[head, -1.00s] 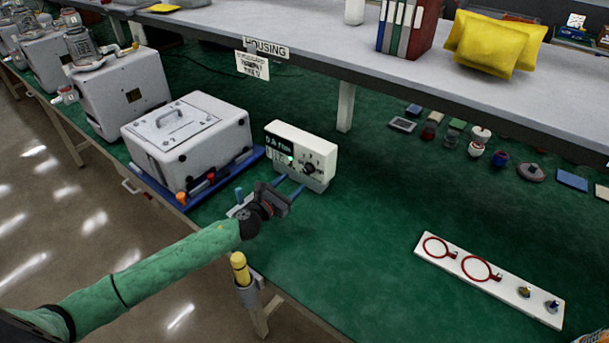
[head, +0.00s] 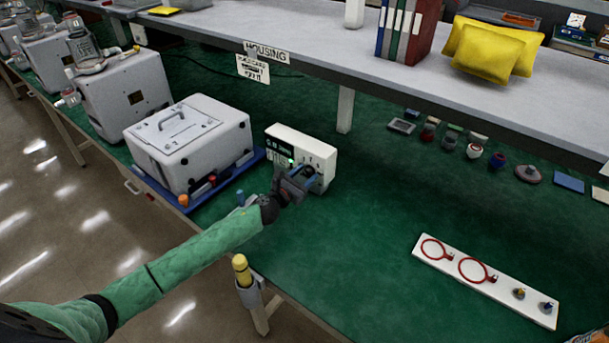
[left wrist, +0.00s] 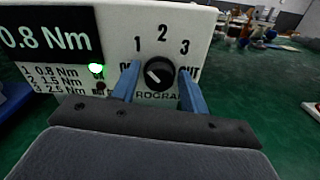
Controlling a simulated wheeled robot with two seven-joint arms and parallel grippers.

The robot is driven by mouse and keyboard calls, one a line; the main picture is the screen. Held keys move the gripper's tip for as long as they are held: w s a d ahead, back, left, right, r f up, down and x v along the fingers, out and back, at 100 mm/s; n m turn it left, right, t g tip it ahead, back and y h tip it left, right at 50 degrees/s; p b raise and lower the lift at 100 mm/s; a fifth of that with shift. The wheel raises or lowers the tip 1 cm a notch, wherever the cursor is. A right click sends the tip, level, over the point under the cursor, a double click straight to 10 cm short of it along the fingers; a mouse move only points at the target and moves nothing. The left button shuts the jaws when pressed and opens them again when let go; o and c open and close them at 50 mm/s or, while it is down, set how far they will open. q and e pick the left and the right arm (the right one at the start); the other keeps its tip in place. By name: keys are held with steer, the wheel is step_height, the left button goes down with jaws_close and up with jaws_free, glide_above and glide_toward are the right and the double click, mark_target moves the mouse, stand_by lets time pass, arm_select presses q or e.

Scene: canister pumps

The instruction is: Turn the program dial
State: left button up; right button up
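The white controller box (head: 287,136) stands on the green bench top. Its front carries a black round program dial (left wrist: 159,73) with 1, 2 and 3 printed above it. A pale mark on the dial lies on its left side; its exact pointing is hard to tell. The display (left wrist: 45,36) reads 0.8 Nm, and a green light (left wrist: 96,68) glows. My left gripper (head: 306,172) is open at the box front, one blue finger on each side of the dial. A small gap seems to show at each side. The fingers partly cover the side labels. My right gripper is out of view.
A white housing (head: 190,140) on a blue tray (head: 222,184) stands left of the controller. A shelf (head: 400,75) runs above and behind. A white board with red rings (head: 487,281) lies at the right. The bench between is clear.

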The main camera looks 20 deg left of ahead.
arm_select(q)
steer(key=c, duration=0.7)
steer(key=shift+n, duration=1.9)
steer(key=n, duration=0.3)
steer(key=shift+a+b, duration=0.1)
steer(key=shift+b, duration=0.3)
steer(key=shift+n, duration=1)
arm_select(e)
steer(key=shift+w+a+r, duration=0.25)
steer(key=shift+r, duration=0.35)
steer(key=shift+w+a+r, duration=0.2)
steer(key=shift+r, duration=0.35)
arm_select(q)
steer(key=shift+w, duration=0.1)
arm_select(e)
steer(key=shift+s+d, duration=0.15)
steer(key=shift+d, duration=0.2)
